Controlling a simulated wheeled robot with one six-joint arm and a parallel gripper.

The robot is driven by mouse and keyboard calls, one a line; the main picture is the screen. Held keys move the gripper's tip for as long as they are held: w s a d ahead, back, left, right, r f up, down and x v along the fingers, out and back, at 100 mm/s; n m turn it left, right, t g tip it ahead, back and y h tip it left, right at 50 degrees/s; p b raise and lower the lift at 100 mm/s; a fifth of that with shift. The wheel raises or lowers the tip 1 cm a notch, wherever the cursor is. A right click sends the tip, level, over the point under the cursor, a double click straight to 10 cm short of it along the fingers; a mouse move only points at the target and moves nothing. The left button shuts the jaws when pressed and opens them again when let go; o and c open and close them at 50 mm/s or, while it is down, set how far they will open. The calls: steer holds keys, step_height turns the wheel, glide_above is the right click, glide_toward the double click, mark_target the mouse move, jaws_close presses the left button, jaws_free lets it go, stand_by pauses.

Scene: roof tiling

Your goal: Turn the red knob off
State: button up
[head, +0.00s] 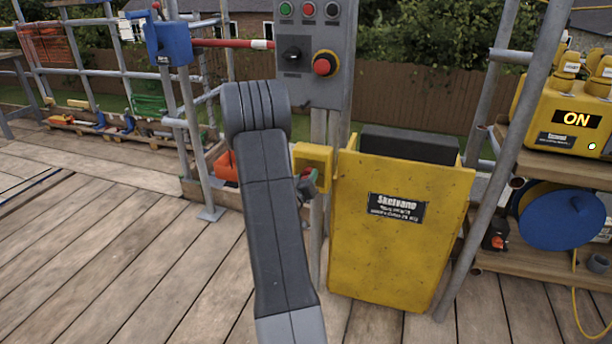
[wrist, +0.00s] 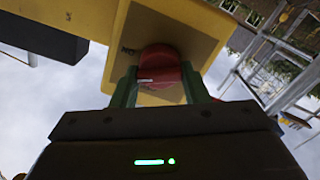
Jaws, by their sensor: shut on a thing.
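The red knob (wrist: 160,66) sits on a plate on a yellow box, with upside-down "ON" lettering beside it in the wrist view. A white mark on the knob lies about level there. My gripper (wrist: 160,88) has one green finger on each side of the knob and is shut on it. In the head view the yellow box (head: 312,154) is fixed beside the yellow hoist bin, and my gripper (head: 308,182) is at it, partly hidden by my arm. The knob is mostly hidden there.
The yellow bin (head: 400,245) stands just right. A grey control panel (head: 315,85) with buttons and a red mushroom button is above. At right, a yellow unit (head: 565,125) displays "ON" on a shelf. Scaffold poles stand on both sides. The plank floor at left is clear.

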steer(key=n+p, duration=0.1)
steer(key=n, duration=0.3)
steer(key=n+p, duration=0.2)
steer(key=n, duration=0.2)
steer(key=n+p, duration=0.1)
steer(key=n, duration=0.3)
steer(key=shift+a+f+p, duration=0.15)
steer(key=shift+f+p, duration=0.1)
steer(key=shift+p, duration=0.15)
steer(key=shift+n, duration=0.3)
steer(key=o, duration=1)
steer(key=shift+c, duration=0.2)
steer(key=v, duration=1.3)
steer(key=shift+s+p, duration=0.3)
steer(key=shift+s, duration=0.05)
steer(key=shift+a, duration=0.1)
